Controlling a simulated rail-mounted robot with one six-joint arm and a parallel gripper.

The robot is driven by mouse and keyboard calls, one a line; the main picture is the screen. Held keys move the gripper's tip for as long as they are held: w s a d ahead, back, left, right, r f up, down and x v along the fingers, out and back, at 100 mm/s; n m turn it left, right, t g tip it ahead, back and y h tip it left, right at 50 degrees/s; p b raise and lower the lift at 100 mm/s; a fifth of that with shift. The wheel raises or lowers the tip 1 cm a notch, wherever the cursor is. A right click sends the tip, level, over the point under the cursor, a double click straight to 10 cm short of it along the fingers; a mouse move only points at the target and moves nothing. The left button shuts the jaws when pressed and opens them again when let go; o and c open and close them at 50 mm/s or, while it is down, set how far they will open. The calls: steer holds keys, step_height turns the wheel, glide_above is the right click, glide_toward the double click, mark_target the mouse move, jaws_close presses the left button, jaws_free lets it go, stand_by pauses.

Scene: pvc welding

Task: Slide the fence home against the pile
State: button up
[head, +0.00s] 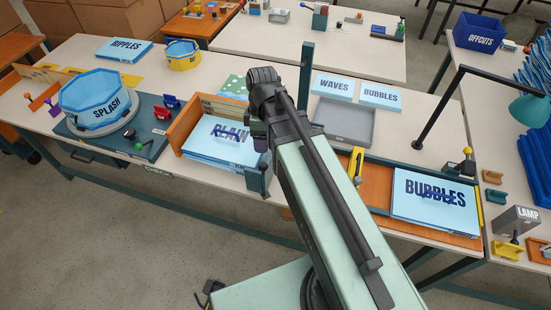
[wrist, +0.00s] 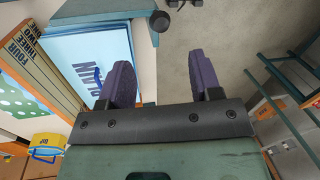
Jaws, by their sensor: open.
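The pile of blue sheets (head: 205,152), its top marked PLAIN, lies in a stand with an orange wooden wall at its left. It also shows in the wrist view (wrist: 115,45). A teal upright plate with a dark knob, apparently the fence (head: 257,181), stands at the pile's right side; in the wrist view the fence (wrist: 85,22) crosses above the sheets. Any gap between them is hard to judge. My gripper (wrist: 162,80) is open and empty, its purple fingers apart, with the knob beyond them. In the head view my arm partly hides it.
A wooden gauge (wrist: 38,68) with number words stands behind the pile. To the left is the SPLASH tub (head: 97,104) on a dark board. To the right, the BUBBLES sheets (head: 434,202) lie in an orange tray beside a yellow upright (head: 355,165). Floor shows past the table's front edge.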

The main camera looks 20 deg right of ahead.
mark_target(263, 163)
steer(key=f+b, duration=0.3)
steer(key=s+f+b, duration=0.1)
steer(key=f+b, duration=0.3)
steer(key=s+a+f+b, duration=0.1)
steer(key=f+b, duration=0.2)
steer(key=f, duration=0.1)
steer(key=shift+b, duration=0.4)
steer(key=shift+r, duration=0.15)
